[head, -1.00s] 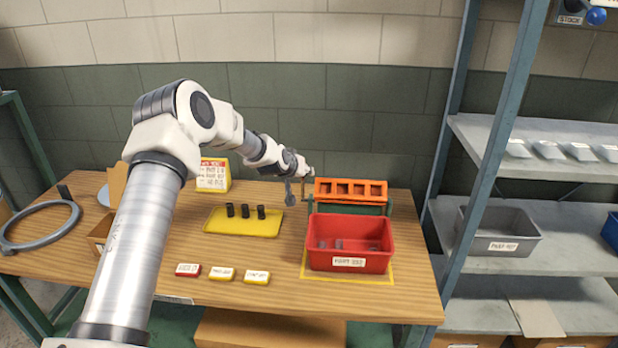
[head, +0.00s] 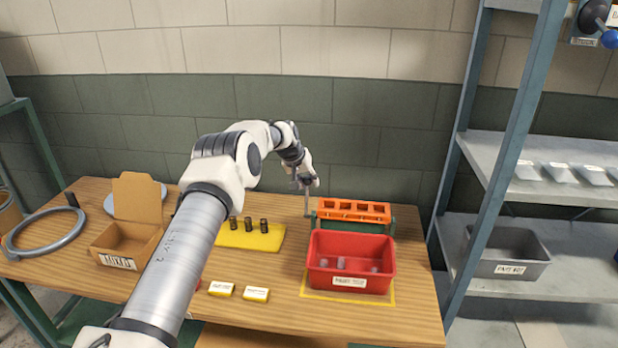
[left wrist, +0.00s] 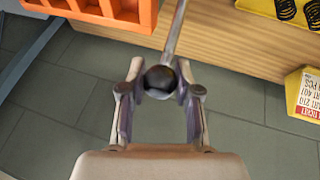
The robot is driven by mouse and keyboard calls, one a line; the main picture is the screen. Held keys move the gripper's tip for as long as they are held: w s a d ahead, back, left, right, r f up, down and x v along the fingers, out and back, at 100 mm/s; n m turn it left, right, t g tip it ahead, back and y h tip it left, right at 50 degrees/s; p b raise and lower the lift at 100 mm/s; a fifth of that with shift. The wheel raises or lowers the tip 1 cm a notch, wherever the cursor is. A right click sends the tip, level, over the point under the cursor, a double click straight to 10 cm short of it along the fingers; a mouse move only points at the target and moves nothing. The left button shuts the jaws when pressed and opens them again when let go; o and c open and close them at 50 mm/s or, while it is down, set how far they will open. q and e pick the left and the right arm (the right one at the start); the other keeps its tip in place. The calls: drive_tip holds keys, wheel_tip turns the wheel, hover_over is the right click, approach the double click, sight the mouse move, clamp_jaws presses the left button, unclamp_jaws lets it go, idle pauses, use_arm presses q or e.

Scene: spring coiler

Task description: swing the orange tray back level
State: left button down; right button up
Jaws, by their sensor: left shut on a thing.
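The orange tray (head: 353,217) with a row of pockets sits on a green stand (head: 330,225) behind the red bin. It looks near level, with its pockets facing up; I cannot tell if it is exactly level. Its edge also shows at the top left of the left wrist view (left wrist: 88,12). A thin metal lever (head: 307,205) rises at the tray's left end. My left gripper (head: 305,183) is shut on the dark ball knob (left wrist: 160,82) at the lever's end, seen between the fingers in the left wrist view. My right gripper is not in view.
The red bin (head: 318,280) stands right in front of the tray, with small pieces inside. A yellow mat (head: 262,243) with dark springs lies to the left. An open cardboard box (head: 118,262) and a grey ring (head: 25,250) are further left. A shelf post (head: 500,160) stands right.

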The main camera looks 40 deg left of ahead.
use_arm(q)
drive_tip(key=shift+w+a+f+g, duration=0.1)
drive_tip(key=shift+w+f+g, duration=0.05)
drive_tip(key=shift+g, duration=0.15)
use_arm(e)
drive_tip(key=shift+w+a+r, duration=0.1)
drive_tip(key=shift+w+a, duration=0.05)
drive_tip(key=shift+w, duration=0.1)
use_arm(q)
drive_tip(key=c, duration=0.8)
unclamp_jaws()
drive_tip(key=v, duration=1.2)
drive_tip(key=shift+a, duration=0.15)
drive_tip(key=shift+w+f, duration=0.1)
